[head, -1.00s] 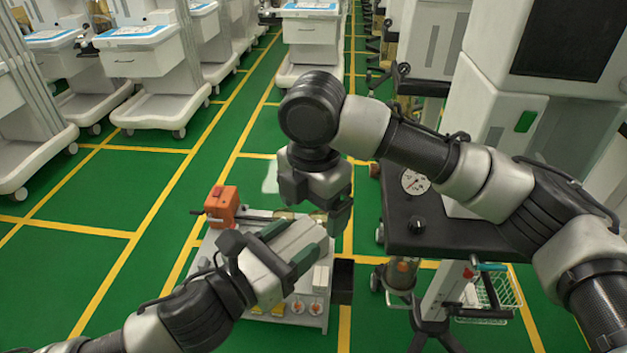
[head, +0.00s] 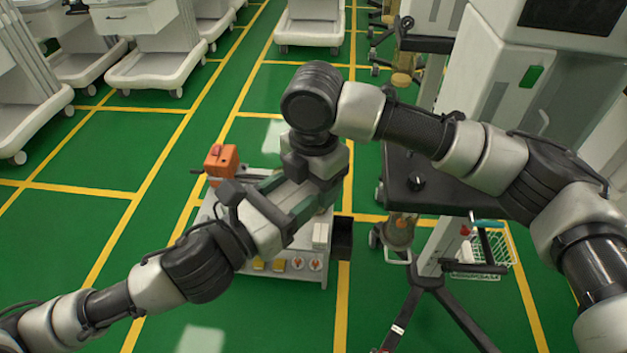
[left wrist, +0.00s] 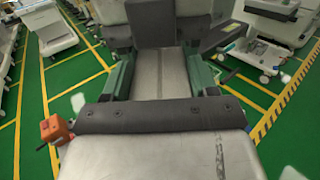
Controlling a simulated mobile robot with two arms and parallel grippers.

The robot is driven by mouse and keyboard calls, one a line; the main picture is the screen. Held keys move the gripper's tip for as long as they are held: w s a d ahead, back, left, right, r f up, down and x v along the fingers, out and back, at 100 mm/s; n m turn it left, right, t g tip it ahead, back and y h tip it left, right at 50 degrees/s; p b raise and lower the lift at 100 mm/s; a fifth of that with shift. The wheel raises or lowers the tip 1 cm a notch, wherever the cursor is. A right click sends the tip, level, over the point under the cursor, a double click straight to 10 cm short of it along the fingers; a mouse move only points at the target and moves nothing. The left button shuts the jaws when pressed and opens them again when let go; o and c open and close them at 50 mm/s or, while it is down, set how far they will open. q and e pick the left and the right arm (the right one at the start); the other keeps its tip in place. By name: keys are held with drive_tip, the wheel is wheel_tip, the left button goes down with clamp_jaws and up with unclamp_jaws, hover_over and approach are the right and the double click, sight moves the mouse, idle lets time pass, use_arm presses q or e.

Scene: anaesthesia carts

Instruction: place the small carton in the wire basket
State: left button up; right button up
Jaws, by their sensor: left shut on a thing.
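The wire basket (head: 497,268) hangs at the lower right, on the far side of a pole stand. My left gripper (head: 290,200) is above the small white cart, its green-edged fingers apart. In the left wrist view the fingers (left wrist: 158,75) flank a pale grey, flat-faced thing, which seems to be the small carton; its edges are hard to tell from the gripper's housing. My right gripper (head: 316,170) points down at the left fingertips and overlaps them in the head view. Its fingertips are hidden, so I cannot tell whether it touches the carton.
The small white cart (head: 300,272) carries an orange device (head: 222,162) and white boxes (head: 320,235); a black bin (head: 342,238) hangs on its right side. Green floor is free at lower left.

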use_arm(q)
drive_tip(key=o, duration=1.1)
drive_tip(key=shift+s, duration=0.1)
drive_tip(key=shift+c, duration=0.2)
